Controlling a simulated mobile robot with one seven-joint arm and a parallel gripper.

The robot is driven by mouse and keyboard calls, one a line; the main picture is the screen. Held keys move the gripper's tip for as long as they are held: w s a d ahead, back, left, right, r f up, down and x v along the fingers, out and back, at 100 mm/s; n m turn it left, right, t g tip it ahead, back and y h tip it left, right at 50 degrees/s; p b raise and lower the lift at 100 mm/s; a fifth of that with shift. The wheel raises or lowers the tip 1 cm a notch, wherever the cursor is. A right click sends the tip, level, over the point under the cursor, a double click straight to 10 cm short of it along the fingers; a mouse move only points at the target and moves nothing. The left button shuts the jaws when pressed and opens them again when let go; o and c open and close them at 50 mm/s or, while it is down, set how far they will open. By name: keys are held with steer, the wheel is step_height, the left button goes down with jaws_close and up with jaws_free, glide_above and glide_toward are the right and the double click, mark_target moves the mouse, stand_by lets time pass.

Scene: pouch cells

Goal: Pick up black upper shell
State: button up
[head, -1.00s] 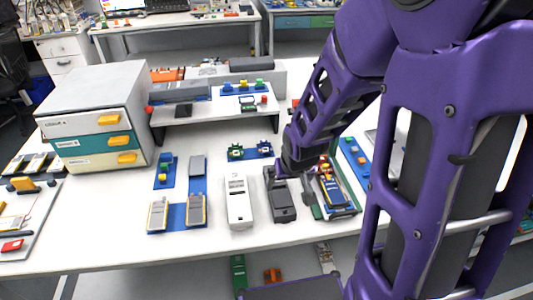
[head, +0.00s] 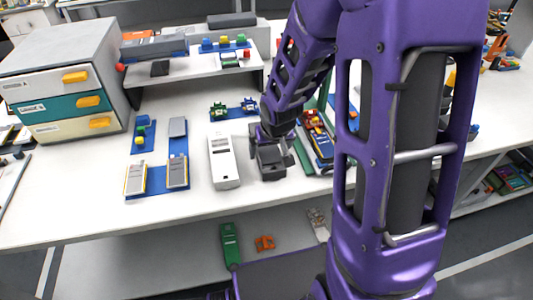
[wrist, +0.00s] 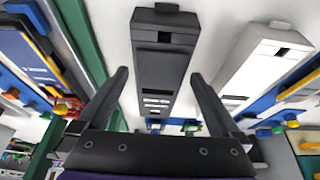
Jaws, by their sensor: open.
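The black upper shell (head: 272,163) lies flat on the white table, between a white shell (head: 223,162) and a green-edged tray of parts. In the wrist view the black shell (wrist: 163,55) runs lengthwise between my two dark fingers. My gripper (wrist: 158,82) is open and empty, with one finger on each side of the shell and a visible gap to each. In the head view my gripper (head: 272,138) is over the shell's far end and hides that part. The height of the fingertips above the table is hard to tell.
The white shell also shows right of my fingers in the wrist view (wrist: 262,62). The tray (head: 318,140) stands close on the other side. Blue fixtures (head: 155,180) lie at left, green parts (head: 219,109) behind. A raised shelf (head: 195,72) stands at the back.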

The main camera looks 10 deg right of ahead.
mark_target(270, 152)
steer(key=shift+b+x, duration=0.4)
steer(key=shift+x, duration=0.7)
steer(key=c, duration=1.2)
step_height(270, 152, up, 10)
steer(key=p, duration=0.3)
steer(key=shift+r+p, duration=0.1)
steer(key=shift+p, duration=0.2)
steer(key=shift+c, duration=0.2)
steer(key=shift+d, duration=0.15)
